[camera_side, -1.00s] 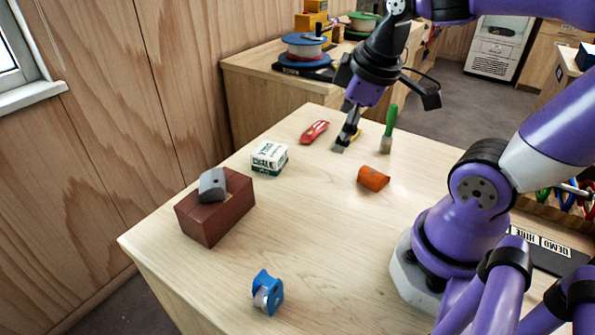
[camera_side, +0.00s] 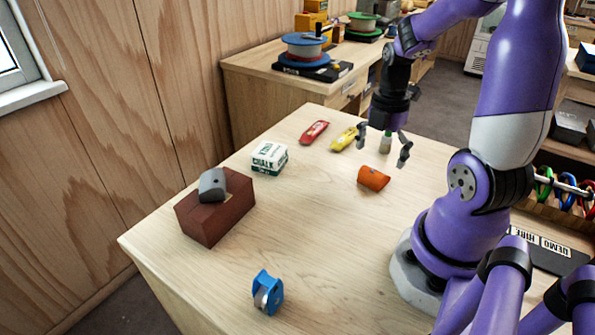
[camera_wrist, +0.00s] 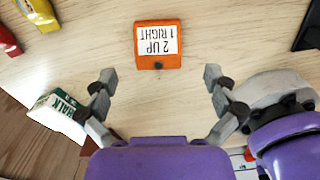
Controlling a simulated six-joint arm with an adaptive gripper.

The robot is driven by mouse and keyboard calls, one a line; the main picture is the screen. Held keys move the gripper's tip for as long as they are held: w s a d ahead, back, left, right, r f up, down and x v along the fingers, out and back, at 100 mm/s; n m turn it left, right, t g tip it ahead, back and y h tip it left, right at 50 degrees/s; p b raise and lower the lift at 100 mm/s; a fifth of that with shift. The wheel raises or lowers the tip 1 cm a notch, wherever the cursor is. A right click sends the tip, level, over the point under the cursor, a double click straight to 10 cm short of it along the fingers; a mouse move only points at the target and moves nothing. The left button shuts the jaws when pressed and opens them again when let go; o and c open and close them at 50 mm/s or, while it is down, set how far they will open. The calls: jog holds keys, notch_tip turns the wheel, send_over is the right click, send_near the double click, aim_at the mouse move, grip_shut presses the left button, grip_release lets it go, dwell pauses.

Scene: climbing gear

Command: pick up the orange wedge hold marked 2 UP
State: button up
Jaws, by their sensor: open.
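The orange wedge hold (camera_side: 373,179) lies on the wooden table, right of the middle in the side view. In the wrist view the orange hold (camera_wrist: 158,62) shows a white label reading "2 UP" and "1 RIGHT", upside down, with a dark hole near its lower edge. My gripper (camera_side: 382,154) is open and empty, pointing down above the table near the hold. In the wrist view my gripper's fingers (camera_wrist: 160,78) are spread wide, with the hold centred beyond them and not touching.
A grey hold (camera_side: 212,185) rests on a brown block (camera_side: 225,218). A blue pulley-like object (camera_side: 268,292) stands in front. The table's middle is clear.

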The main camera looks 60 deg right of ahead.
aim_at(375, 170)
notch_tip(375, 170, down, 5)
jog(key=shift+w+a, duration=0.1)
jog(key=shift+w, duration=0.05)
jog(key=c, duration=1.2)
jog(key=shift+c, duration=0.2)
jog(key=shift+r, duration=0.1)
